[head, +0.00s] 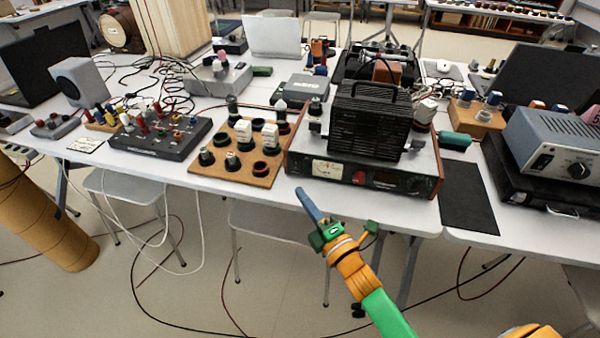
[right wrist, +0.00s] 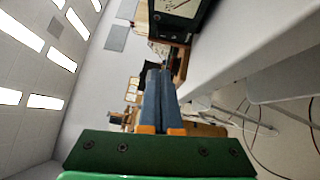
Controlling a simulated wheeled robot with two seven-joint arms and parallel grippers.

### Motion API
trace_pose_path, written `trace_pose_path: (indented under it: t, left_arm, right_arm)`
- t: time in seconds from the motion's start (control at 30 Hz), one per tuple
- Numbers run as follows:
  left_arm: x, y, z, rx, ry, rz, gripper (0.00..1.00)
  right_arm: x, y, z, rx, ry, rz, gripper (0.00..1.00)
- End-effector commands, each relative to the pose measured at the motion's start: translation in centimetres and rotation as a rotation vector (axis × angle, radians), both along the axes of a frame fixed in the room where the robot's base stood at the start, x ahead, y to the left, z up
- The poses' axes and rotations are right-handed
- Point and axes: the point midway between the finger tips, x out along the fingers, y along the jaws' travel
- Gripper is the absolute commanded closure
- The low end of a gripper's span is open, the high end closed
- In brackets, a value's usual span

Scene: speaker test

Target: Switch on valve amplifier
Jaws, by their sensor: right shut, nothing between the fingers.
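The valve amplifier (head: 405,182) stands on the white table right of centre in the head view. It has a black ventilated cage on top, wooden side panels, a pale meter, a small red part (head: 358,178) and a dark knob on its front panel. My right gripper (head: 301,194) is shut and empty, in front of and below the amplifier's left front corner, apart from it. In the right wrist view its blue fingers (right wrist: 157,85) lie together, and a dark-framed meter panel (right wrist: 182,10) shows at the top. My left gripper is not in view.
The white table edge (head: 420,226) runs just behind my right gripper. A wooden board (head: 262,182) with knobs and sockets stands left of the amplifier. A black mat (head: 468,198) and a grey-blue device (head: 555,140) are to its right. Stools and cables occupy the space below.

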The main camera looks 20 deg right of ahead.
Motion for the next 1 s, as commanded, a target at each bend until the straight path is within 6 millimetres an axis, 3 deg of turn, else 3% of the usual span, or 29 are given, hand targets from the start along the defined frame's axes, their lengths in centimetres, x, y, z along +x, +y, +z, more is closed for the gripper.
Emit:
trace_pose_path:
  t: [0.17,0.4,0.8,1.0]
  left_arm:
    - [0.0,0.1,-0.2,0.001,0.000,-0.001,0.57]
    - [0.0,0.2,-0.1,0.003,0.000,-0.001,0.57]
    - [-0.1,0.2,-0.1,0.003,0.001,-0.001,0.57]
    - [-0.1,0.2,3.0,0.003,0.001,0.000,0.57]
  right_arm:
    - [3.8,0.7,0.4,0.001,-0.002,-0.001,1.00]
    - [6.4,-1.2,0.9,-0.001,0.000,0.001,1.00]
    - [6.9,-1.5,0.9,0.002,0.001,0.000,1.00]
    - [7.6,-2.0,2.1,0.061,0.093,0.001,1.00]
